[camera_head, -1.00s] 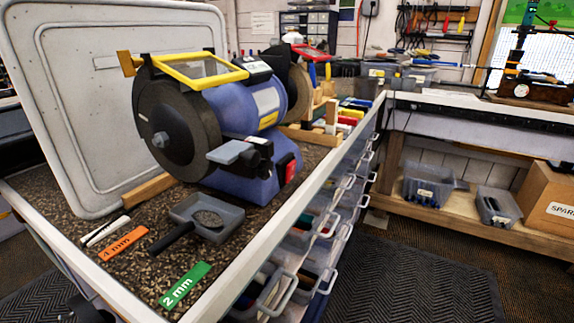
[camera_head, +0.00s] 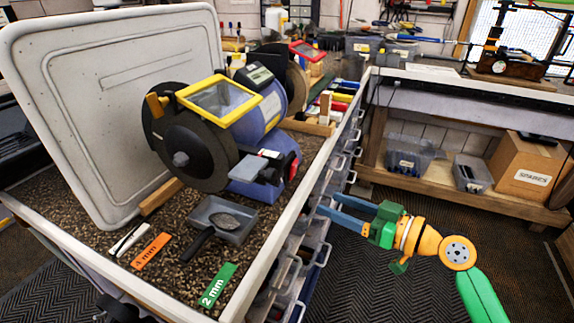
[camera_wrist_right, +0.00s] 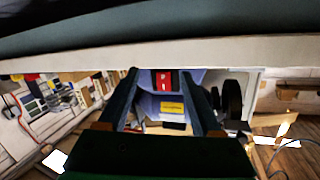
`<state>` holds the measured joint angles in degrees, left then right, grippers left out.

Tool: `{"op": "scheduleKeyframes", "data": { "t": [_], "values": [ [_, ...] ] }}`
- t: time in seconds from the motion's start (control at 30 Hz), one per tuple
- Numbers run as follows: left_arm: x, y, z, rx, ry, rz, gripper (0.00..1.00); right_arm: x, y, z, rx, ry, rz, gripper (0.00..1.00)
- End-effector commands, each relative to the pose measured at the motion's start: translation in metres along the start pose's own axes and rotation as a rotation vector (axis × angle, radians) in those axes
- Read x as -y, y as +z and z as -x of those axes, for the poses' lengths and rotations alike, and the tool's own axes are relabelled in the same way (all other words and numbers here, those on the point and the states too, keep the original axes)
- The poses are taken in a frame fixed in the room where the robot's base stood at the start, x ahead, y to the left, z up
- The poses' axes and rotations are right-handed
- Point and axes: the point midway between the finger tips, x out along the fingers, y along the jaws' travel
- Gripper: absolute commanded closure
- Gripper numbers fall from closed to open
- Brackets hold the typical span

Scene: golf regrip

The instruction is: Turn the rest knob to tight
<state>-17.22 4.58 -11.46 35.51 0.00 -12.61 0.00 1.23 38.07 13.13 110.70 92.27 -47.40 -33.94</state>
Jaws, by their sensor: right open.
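The blue bench grinder (camera_head: 258,182) stands on the speckled bench top. Its grey tool rest (camera_head: 248,168) sits in front of the near dark wheel (camera_head: 187,152). My left gripper is not in view.
A grey tray (camera_head: 240,232) with a black-handled tool, an orange 4 mm tag (camera_head: 151,251) and a green 2 mm tag (camera_head: 217,286) lie in front of the grinder. A large pale panel (camera_head: 90,75) stands behind. Drawers with handles line the bench's right side.

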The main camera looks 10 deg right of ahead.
Motion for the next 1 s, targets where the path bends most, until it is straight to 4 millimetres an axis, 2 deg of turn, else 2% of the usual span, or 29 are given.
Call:
{"op": "scheduleKeyframes", "data": {
  "t": [0.03, 0.1, 0.23, 0.4, 0.6, 0.9, 0.97, 1.0],
  "values": [
    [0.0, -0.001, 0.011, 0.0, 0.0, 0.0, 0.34, 0.028, -0.037, 0.006, -0.037, -0.084, 0.071, 0.34],
    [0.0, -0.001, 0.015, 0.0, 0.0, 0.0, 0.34, 0.062, -0.064, 0.015, -0.072, -0.186, 0.146, 0.34],
    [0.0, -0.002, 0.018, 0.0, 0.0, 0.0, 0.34, 0.093, -0.083, 0.023, -0.098, -0.279, 0.212, 0.34],
    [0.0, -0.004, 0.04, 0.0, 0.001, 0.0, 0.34, 0.105, -0.092, -0.003, -0.105, -0.288, 0.212, 0.34],
    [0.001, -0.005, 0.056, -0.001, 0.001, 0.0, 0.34, 0.113, -0.091, -0.036, -0.105, -0.285, 0.21, 0.34],
    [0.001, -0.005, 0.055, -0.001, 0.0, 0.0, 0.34, 0.114, -0.086, -0.043, -0.101, -0.283, 0.212, 0.34],
    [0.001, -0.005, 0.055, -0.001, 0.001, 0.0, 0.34, 0.114, -0.086, -0.043, -0.101, -0.283, 0.211, 0.47],
    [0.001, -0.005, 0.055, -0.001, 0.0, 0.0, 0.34, 0.114, -0.086, -0.043, -0.101, -0.283, 0.211, 0.58]
  ]
}}
